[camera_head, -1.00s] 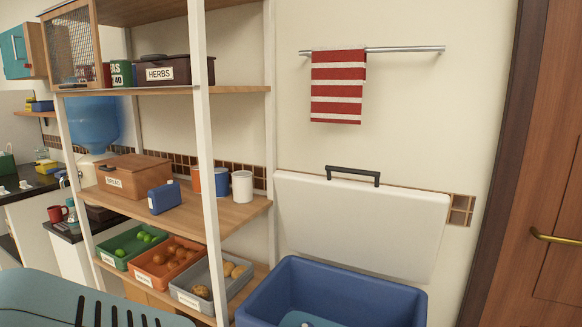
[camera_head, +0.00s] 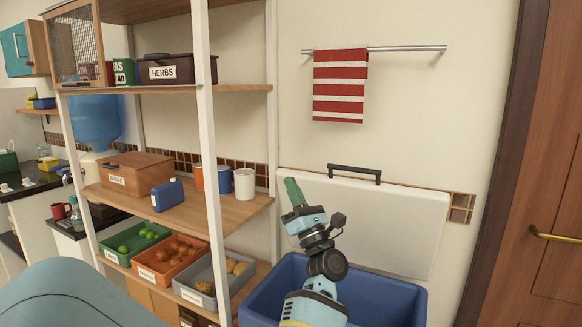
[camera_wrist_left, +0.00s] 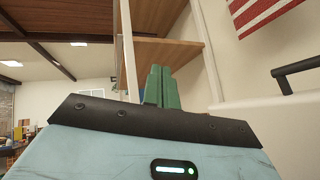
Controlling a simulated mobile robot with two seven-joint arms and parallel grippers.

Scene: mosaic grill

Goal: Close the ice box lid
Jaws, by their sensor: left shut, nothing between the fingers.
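The ice box (camera_head: 262,299) is a blue bin at the bottom of the head view. Its white lid (camera_head: 395,225) stands open, upright against the wall, with a black handle (camera_head: 354,171) along its top edge. The handle also shows at the right of the left wrist view (camera_wrist_left: 298,70). My left gripper (camera_head: 293,190) is raised above the box, in front of the lid's left part, its green fingers pointing up and shut with nothing between them. In the left wrist view its fingers (camera_wrist_left: 161,86) are together. My right gripper is not in view.
A shelf unit (camera_head: 208,130) with a white post stands left of the box, close to my left gripper. It holds food bins, a bread box (camera_head: 135,172) and cups. A striped towel (camera_head: 340,85) hangs from a rail above the lid. A wooden door (camera_head: 540,180) is at the right.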

